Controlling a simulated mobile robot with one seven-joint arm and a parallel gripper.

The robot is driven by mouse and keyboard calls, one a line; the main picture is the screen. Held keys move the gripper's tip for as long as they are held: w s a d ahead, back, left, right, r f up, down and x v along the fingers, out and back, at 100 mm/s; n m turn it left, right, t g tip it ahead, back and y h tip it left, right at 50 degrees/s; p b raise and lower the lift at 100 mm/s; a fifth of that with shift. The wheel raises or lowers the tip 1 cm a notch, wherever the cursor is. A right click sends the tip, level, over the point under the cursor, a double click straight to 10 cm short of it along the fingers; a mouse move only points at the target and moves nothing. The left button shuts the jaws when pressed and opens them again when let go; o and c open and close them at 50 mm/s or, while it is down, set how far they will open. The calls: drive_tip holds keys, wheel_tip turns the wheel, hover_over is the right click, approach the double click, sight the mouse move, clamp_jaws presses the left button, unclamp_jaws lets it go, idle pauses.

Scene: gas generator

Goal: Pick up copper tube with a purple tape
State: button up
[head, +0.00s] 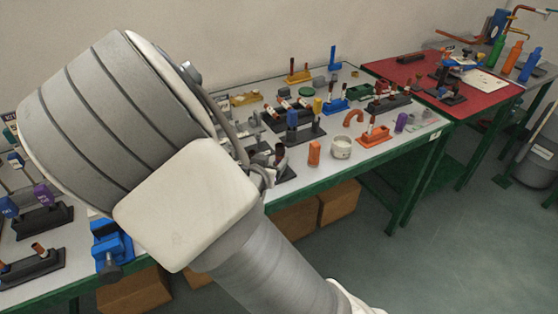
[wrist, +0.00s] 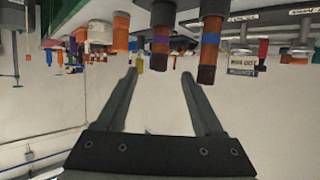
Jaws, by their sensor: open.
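In the wrist view, which looks upside down, a copper tube (wrist: 161,48) with a purplish tape band hangs into the picture from a dark holder (wrist: 163,12). My gripper (wrist: 159,74) is open, with one finger on each side of that tube's line. The tube's end shows in the gap between the fingertips, and nothing is gripped. A second copper tube (wrist: 207,58) with a blue band is to its right, outside the fingers. In the head view my arm hides most of my gripper (head: 266,174), which is low over the near table edge.
An orange piece (wrist: 120,32) is left of the tube in the wrist view. In the head view, an orange block (head: 314,153), a white tape roll (head: 341,148) and a blue vise (head: 112,246) stand on the crowded table. A red-topped table (head: 425,75) is beyond.

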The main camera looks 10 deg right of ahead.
sight(279, 152)
drive_tip(key=b+x, duration=0.1)
drive_tip(key=x, duration=0.5)
drive_tip(key=shift+w+d+f, duration=0.2)
drive_tip(key=shift+w+f, duration=0.05)
drive_tip(key=b+x, duration=0.1)
drive_tip(key=x, duration=0.1)
drive_tip(key=b+x, duration=0.1)
drive_tip(key=x, duration=0.1)
drive_tip(key=shift+f, duration=0.3)
drive_tip(key=shift+w+d+f, duration=0.15)
drive_tip(key=shift+w+d, duration=0.1)
drive_tip(key=shift+w, duration=0.2)
clamp_jaws()
